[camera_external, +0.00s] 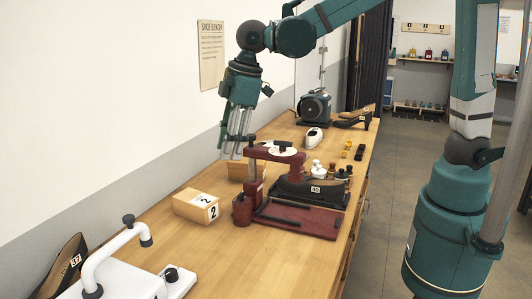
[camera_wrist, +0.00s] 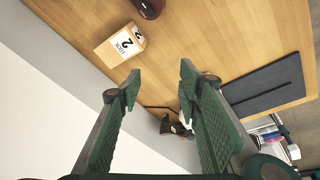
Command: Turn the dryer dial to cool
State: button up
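A white appliance (camera_external: 110,280) with a curved white pipe and black nozzle stands at the front left of the bench in the external view; it looks like the dryer. A black dial (camera_external: 171,274) sits on a small white box at its right side; its setting is too small to read. My gripper (camera_external: 232,150) hangs over the bench, pointing down, beyond the dryer and well apart from it. In the wrist view my gripper (camera_wrist: 160,76) has its green fingers spread with nothing between them. I cannot make out the dial there.
A box marked 2 (camera_external: 197,207) stands between dryer and gripper. A dark red press (camera_external: 244,207) holding a black shoe (camera_external: 308,190) is close to my gripper. A shoe marked 37 (camera_external: 62,265) leans left of the dryer. A teal machine (camera_external: 314,107) stands farther back.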

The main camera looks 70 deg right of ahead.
jog(key=w+a+f+n+g+p, duration=0.1)
jog(key=w+a+f+n, duration=0.1)
jog(key=a+f, duration=0.35)
jog(key=w+a+f+n, duration=0.1)
jog(key=w+a+f, duration=0.1)
jog(key=a, duration=0.6)
jog(key=n+g+h+p, duration=0.1)
jog(key=n, duration=0.2)
send_over(172, 272)
notch_tip(172, 272, down, 9)
jog(key=shift+s+a+f, duration=0.1)
jog(key=shift+s, duration=0.05)
jog(key=shift+w+f, duration=0.2)
jog(key=shift+f, duration=3.65)
jog(key=shift+c, duration=0.3)
jog(key=c, duration=0.9)
